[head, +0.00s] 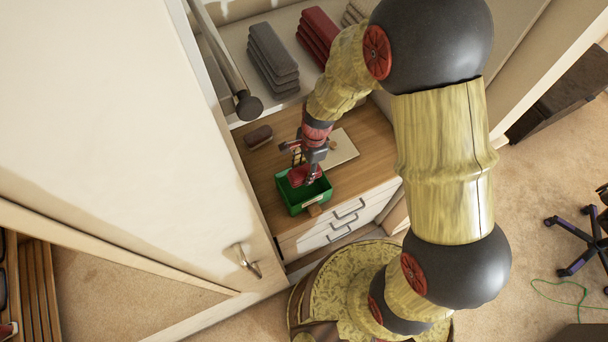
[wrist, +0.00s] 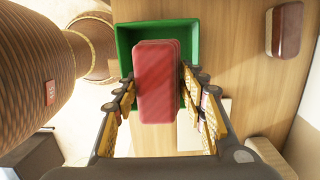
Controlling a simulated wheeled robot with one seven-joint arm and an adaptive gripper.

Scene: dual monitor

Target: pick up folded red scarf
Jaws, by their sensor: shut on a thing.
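The folded red scarf (wrist: 156,85) shows in the wrist view as a red bundle between the two fingers. My gripper (wrist: 160,108) is shut on it, with a finger against each side. In the head view my gripper (head: 306,174) is at the green box (head: 295,203), and the scarf (head: 298,175) shows small and partly hidden by the fingers. In the wrist view the green box (wrist: 124,40) lies behind the scarf. I cannot tell whether the scarf touches the box.
The box stands on a wooden cabinet top (head: 262,165) inside a wardrobe. A dark brown case (head: 258,136) and a pale flat item (head: 340,148) lie nearby. Folded grey cloths (head: 272,58) and dark red cloths (head: 318,36) sit on the shelf above. A rail (head: 228,62) hangs at left.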

